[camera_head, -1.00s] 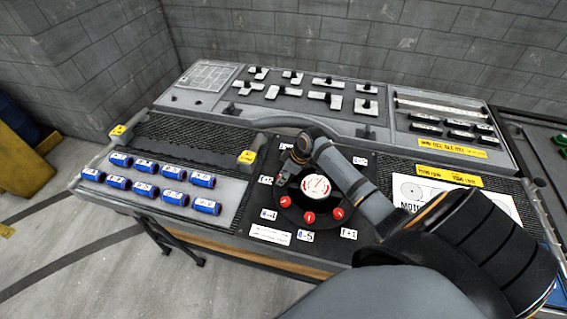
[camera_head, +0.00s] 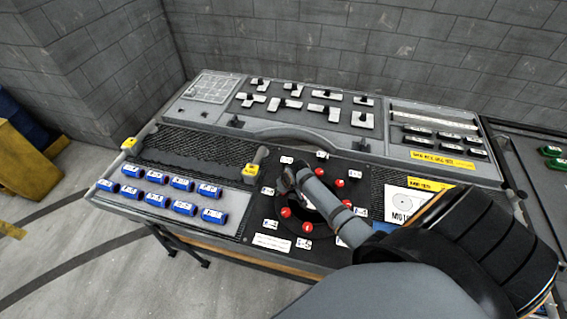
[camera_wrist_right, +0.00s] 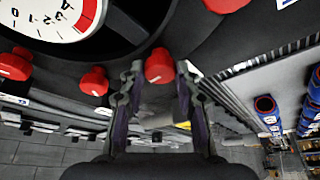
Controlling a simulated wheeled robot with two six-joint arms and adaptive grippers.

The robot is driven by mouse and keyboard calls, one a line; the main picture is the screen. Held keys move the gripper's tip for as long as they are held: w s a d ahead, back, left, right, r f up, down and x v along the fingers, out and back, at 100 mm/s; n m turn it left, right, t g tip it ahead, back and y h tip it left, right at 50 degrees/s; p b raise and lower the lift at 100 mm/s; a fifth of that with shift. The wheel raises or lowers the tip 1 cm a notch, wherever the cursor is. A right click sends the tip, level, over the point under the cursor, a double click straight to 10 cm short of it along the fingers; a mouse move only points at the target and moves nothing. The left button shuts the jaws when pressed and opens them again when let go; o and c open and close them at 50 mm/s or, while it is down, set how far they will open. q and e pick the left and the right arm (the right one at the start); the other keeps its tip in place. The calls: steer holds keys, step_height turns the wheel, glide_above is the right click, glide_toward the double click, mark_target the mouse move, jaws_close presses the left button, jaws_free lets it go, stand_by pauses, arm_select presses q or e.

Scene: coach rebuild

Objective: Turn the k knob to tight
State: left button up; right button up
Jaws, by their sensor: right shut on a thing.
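A round dial panel with a ring of red knobs sits on the console; red knobs show in the head view at the lower left (camera_head: 286,212), at the bottom (camera_head: 307,227) and at the right (camera_head: 340,183). My right gripper (camera_head: 283,186) is at the left side of this ring, and its arm covers the dial face. In the right wrist view my right gripper (camera_wrist_right: 159,74) is shut on a red knob (camera_wrist_right: 158,64), one finger on each side. The white dial (camera_wrist_right: 45,15) is at the upper left there. The held knob's label is unreadable. My left gripper is out of view.
Several blue cylinders (camera_head: 157,199) lie on the console's left tray. A yellow-tagged lever (camera_head: 251,170) stands just left of the dial panel. Black switches on white plates (camera_head: 324,108) line the raised back panel.

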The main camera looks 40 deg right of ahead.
stand_by(0.3)
steer(key=o, duration=1.1)
steer(key=v, duration=1.2)
steer(key=shift+w+a, duration=0.1)
steer(key=shift+a, duration=0.05)
